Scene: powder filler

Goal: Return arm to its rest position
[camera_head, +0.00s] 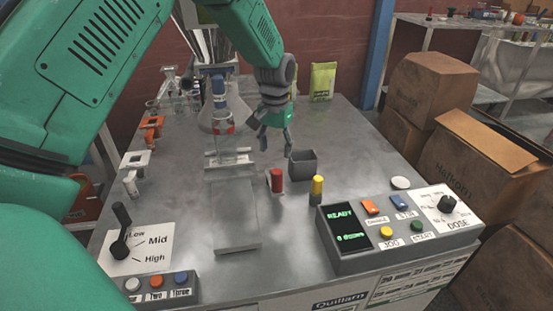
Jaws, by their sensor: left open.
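My left arm reaches in from the left, across the top of the view. My left gripper (275,140) hangs over the far middle of the steel table (350,150), fingers down, open and apart with nothing visible between them. It is behind and left of a small grey open box (303,164) and to the right of the filler's nozzle assembly (221,100). The metal hopper (203,42) is partly hidden behind my arm. My right gripper is not in view.
A red cylinder (277,180) and a yellow-topped one (317,188) stand near the box. A control console (385,225) reading READY is at front right. A lever (121,232) is at front left. A green pouch (322,80) stands behind. Cardboard boxes (430,85) are right of the table.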

